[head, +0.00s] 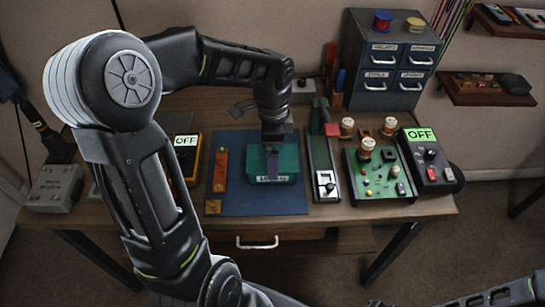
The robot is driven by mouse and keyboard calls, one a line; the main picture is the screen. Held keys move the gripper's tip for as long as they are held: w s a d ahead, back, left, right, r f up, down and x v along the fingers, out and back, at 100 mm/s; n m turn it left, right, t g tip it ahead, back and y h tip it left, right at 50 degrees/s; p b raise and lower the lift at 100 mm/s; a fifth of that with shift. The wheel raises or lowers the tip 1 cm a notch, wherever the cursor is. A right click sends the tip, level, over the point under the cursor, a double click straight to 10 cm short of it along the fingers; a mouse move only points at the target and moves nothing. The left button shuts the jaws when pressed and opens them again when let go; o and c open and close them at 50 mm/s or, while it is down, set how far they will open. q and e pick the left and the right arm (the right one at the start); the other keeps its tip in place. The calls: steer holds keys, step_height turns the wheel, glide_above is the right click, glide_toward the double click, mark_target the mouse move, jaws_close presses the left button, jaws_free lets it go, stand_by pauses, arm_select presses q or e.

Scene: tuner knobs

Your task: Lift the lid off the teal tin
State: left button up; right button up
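The teal tin (290,164) sits on a dark blue mat (237,190) in the middle of the workbench, with a pale label on its front. My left arm reaches over from the left, and its gripper (273,165) points straight down at the top of the tin. A finger overlaps the middle of the tin in the picture. The wrist hides part of the lid, and I cannot tell whether the fingers touch or grip it. I cannot make out the lid's seam. Part of my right arm shows at the bottom right; its gripper is not seen.
An orange strip (220,170) lies left of the tin. A green-railed fixture (322,160) stands close on its right. Further right are a green knob board (380,174) and a black box reading OFF (428,160). A drawer cabinet (391,60) stands behind.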

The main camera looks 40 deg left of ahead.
arm_select(q)
steer(key=shift+c, duration=0.3)
steer(key=c, duration=1.1)
steer(key=shift+r, duration=0.1)
steer(key=shift+c, duration=0.2)
step_height(320, 180, up, 10)
stand_by(0.3)
